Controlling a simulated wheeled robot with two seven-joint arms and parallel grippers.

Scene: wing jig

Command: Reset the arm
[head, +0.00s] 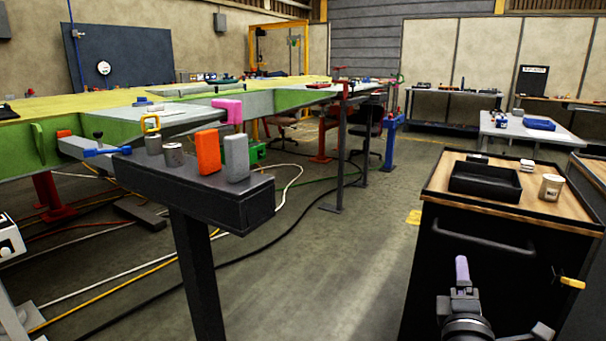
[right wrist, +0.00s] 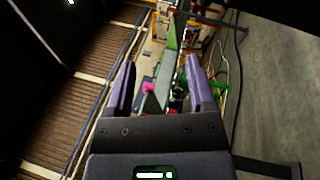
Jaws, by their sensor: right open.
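My right gripper (head: 461,270) is low at the right of the head view, in front of the dark cabinet, with a purple finger pointing up. In the right wrist view its two purple fingers (right wrist: 161,78) stand apart with nothing between them. The gripper is open and empty, touching nothing that I can see. My left gripper does not show in either view.
The wood-topped cabinet (head: 434,262) carries a black tray (head: 484,181) and a white cup (head: 551,187). A dark stand (head: 205,196) at the left holds an orange block (head: 208,151), a grey block (head: 236,157) and cans. Clear floor (head: 355,260) lies between them; cables cross it further left.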

